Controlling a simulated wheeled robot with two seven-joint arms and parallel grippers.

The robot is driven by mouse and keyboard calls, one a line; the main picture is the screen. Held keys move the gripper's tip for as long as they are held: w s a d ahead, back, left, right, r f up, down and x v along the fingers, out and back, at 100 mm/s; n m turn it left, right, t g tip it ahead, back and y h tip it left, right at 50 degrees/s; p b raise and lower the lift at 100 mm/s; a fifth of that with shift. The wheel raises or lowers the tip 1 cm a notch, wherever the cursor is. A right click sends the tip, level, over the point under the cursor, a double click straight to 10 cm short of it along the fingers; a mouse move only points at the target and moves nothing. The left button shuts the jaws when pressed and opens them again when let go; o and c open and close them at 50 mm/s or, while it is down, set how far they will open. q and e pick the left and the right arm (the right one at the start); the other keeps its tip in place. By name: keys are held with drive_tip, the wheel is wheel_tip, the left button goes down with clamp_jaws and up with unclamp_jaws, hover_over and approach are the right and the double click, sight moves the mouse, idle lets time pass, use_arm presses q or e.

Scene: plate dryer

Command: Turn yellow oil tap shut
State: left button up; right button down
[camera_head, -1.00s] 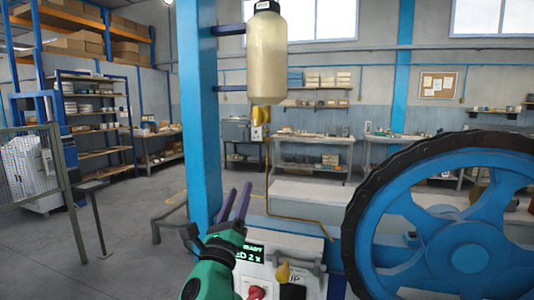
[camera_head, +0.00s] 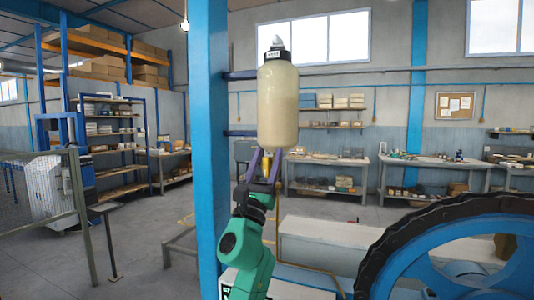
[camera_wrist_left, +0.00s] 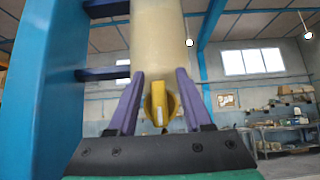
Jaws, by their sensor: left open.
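The oil bottle (camera_head: 278,105), cream with a dark cap, hangs from brackets on the blue post. The yellow oil tap (camera_wrist_left: 160,103) is under the bottle; in the left wrist view its handle stands upright between my two purple fingers. In the head view, my left gripper (camera_head: 263,168) is just below the bottle and hides most of the tap. The left gripper (camera_wrist_left: 156,100) is open, one finger on each side of the handle, with a small gap visible. Whether the fingers reach around it in depth I cannot tell. My right gripper is not in view.
The blue post (camera_head: 208,140) stands close to the left of my arm. A large blue wheel with a black rim (camera_head: 400,240) is at the lower right. A thin copper pipe (camera_head: 277,225) runs down below the tap. Workbenches stand far behind.

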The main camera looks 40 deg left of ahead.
use_arm(q)
drive_tip(key=shift+s+a+f, duration=0.1)
clamp_jaws()
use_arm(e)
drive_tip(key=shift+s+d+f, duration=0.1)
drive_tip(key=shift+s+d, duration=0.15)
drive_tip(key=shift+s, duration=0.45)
